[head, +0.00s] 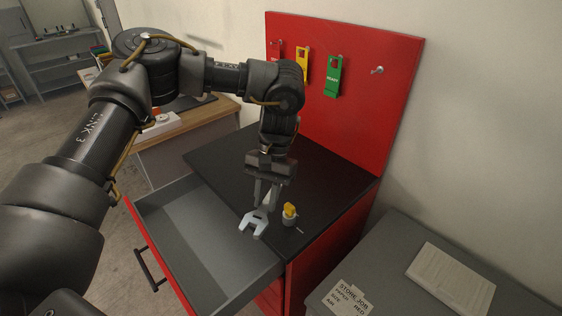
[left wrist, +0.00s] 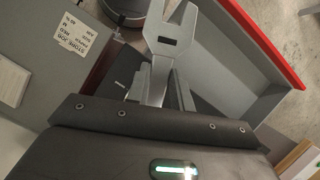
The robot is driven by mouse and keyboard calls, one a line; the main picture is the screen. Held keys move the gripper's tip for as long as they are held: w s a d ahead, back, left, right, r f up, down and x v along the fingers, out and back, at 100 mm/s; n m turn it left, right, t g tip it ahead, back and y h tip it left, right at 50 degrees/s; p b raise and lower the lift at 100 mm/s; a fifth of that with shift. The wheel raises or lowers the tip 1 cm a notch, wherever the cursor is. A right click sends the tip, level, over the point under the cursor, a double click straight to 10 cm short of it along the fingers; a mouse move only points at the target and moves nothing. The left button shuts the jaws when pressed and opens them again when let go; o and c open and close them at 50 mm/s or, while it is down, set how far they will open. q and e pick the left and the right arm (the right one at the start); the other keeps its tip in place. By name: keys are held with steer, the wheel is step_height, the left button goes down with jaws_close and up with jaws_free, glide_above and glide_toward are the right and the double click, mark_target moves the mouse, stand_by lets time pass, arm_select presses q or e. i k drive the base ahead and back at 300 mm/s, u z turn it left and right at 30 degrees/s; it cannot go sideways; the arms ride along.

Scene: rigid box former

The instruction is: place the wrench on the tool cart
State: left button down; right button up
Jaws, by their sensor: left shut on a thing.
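A silver open-ended wrench (head: 254,222) is held in my left gripper (head: 266,200), its open jaw end pointing toward the cart's front edge. The wrench also shows in the left wrist view (left wrist: 168,45), between the two fingers. The red tool cart has a black top (head: 330,172) and a red back panel (head: 345,60). My left gripper is over the front part of the black top, near the open drawer. I cannot tell whether the wrench touches the top. My right gripper is not in view.
The cart's grey drawer (head: 190,222) stands open and looks empty. A yellow-topped small object (head: 289,212) is close beside the wrench on the top. Red, yellow and green tags (head: 333,76) hang on the panel. A grey surface with papers (head: 450,278) is at right.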

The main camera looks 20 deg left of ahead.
mark_target(234, 163)
steer(key=z, duration=3)
steer(key=k, duration=1.8)
steer(key=u, duration=1.55)
